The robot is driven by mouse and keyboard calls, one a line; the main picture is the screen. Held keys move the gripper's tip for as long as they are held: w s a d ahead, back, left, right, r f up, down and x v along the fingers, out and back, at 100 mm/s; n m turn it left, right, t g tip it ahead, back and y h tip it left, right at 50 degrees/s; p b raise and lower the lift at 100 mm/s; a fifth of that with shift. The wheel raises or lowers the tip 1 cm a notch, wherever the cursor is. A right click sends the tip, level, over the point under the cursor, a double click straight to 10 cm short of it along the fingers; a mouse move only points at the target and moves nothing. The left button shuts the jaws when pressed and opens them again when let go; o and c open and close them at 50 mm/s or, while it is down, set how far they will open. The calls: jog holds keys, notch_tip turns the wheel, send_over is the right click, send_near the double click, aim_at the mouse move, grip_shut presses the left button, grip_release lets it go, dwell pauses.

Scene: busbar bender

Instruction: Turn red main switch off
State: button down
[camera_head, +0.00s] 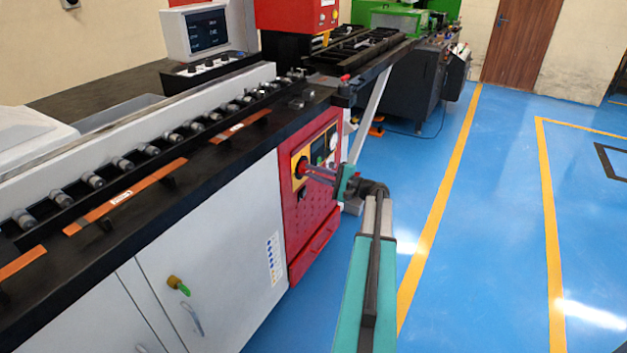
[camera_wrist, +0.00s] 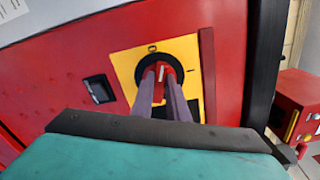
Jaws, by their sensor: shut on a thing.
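The red main switch (camera_wrist: 161,72) is a red knob on a black round base with a yellow plate, on the machine's red front panel. In the wrist view a "0" mark shows above it and an "I" mark to its right. The knob points about straight up, toward the "0", in that view. My gripper (camera_wrist: 161,80) is shut on the knob, with one finger at each side. In the head view my gripper (camera_head: 306,170) reaches the switch (camera_head: 300,168) from the right; the fingers partly hide the knob.
The red panel (camera_head: 313,205) carries a dark display and other controls beside the switch. A long black bench with rollers (camera_head: 122,163) and copper bars (camera_head: 125,198) lies to the left. Blue floor (camera_head: 490,220) is free on the right. A red box (camera_wrist: 298,105) shows at the right in the wrist view.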

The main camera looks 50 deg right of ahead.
jog(key=n+b, duration=0.2)
jog(key=b, duration=0.1)
jog(key=shift+f, duration=0.35)
jog(key=n+b, duration=0.2)
jog(key=shift+b, duration=0.4)
jog(key=shift+r+n, duration=0.2)
jog(key=shift+n, duration=0.1)
jog(key=c, duration=1.7)
grip_release()
jog(key=shift+s, duration=0.15)
jog(key=v, duration=1.3)
jog(key=shift+s, duration=0.3)
